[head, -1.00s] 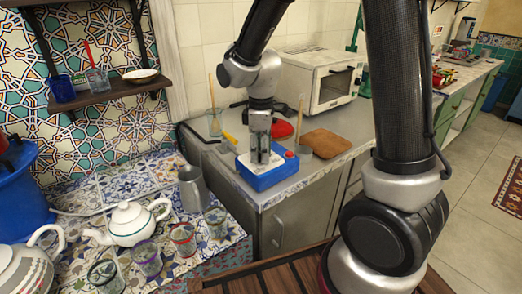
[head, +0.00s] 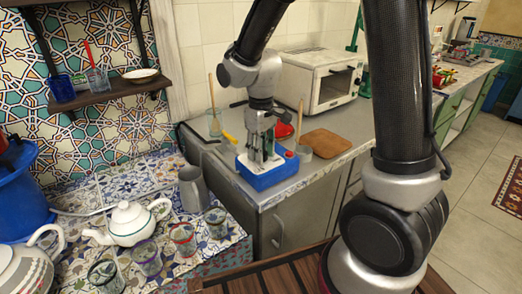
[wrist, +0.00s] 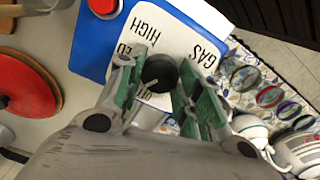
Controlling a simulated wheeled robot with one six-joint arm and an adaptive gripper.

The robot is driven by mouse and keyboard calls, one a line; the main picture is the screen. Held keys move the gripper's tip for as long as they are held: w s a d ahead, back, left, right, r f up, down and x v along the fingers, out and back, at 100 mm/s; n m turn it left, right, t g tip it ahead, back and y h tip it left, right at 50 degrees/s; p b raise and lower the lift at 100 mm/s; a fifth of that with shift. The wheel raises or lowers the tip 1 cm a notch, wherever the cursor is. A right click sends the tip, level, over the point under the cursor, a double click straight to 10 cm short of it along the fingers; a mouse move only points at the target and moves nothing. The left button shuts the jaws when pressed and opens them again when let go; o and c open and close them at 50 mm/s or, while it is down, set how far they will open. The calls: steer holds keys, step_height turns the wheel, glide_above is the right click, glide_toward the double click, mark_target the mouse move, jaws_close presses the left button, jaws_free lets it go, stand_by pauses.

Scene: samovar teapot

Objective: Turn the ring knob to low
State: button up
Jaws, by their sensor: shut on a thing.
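A blue gas box (head: 265,181) sits near the front corner of the grey counter. The wrist view shows its white top plate (wrist: 172,28), lettered HIGH and GAS, with other words partly hidden. A round black knob (wrist: 158,70) with a pale pointer line stands on this plate. The line points towards the bottom of the wrist picture, slightly left. My gripper (head: 262,158) points down onto the box. In the wrist view its green-padded fingers (wrist: 157,80) lie on either side of the knob, shut on it. The low label cannot be made out.
A red button (head: 290,154) and a small metal cup (head: 304,152) are close right of the gripper. A red lid (head: 283,130) and a wooden board (head: 326,143) lie behind. A grey pitcher (head: 193,188) and white teapot (head: 130,222) stand on the tiled surface at left.

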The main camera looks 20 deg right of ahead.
steer(key=shift+m, duration=1.1)
steer(key=o, duration=1.1)
steer(key=shift+c, duration=0.2)
step_height(320, 180, up, 12)
